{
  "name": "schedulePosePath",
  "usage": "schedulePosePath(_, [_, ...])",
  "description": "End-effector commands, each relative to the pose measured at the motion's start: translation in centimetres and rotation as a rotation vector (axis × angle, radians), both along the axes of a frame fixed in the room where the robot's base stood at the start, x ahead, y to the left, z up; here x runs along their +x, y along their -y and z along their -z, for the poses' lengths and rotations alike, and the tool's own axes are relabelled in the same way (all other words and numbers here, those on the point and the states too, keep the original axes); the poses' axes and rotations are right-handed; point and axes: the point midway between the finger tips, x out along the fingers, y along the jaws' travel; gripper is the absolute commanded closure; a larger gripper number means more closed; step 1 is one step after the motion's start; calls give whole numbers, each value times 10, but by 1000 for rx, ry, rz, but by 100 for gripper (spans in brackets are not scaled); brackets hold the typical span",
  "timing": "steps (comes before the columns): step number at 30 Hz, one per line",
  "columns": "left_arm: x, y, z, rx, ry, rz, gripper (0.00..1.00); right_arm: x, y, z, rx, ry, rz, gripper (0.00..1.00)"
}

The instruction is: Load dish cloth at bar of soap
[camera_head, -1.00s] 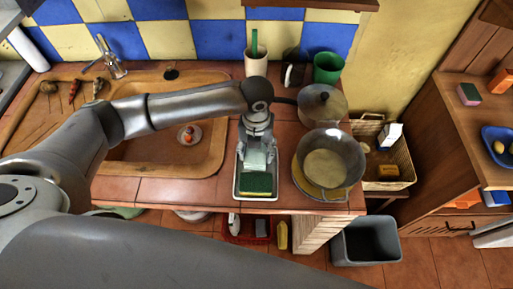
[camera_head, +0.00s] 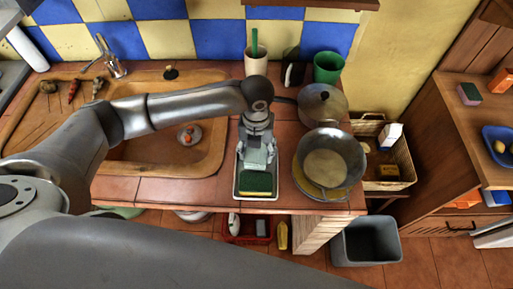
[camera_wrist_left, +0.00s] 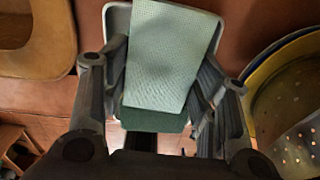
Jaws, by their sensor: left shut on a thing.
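My left gripper (camera_head: 257,152) is shut on a pale mint folded cloth, the dish cloth (camera_head: 256,158). The cloth is held tilted above a white-rimmed metal tray (camera_head: 238,193) at the counter's front. In the left wrist view the cloth (camera_wrist_left: 165,55) sits between both fingers of my left gripper (camera_wrist_left: 158,85) and covers much of the tray (camera_wrist_left: 118,18). A green and yellow sponge (camera_head: 256,184) lies at the tray's near end, and its green face (camera_wrist_left: 152,119) shows just below the cloth. I cannot surely identify the bar of soap. My right gripper is not in view.
The sink (camera_head: 160,160) is to the left. A green cup (camera_head: 327,67) and a utensil holder (camera_head: 256,66) stand at the back. A wicker basket (camera_head: 404,158) is right of the counter.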

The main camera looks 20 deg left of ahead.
Motion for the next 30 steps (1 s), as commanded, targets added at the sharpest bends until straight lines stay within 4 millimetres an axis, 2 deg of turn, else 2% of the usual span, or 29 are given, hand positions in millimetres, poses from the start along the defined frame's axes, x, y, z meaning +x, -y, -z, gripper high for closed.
schedulePosePath(14, [-1, 0, 1, 1, -4, 0, 64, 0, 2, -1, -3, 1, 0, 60])
schedulePosePath(30, [0, 0, -40, 1, -1, -1, 64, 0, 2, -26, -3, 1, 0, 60])
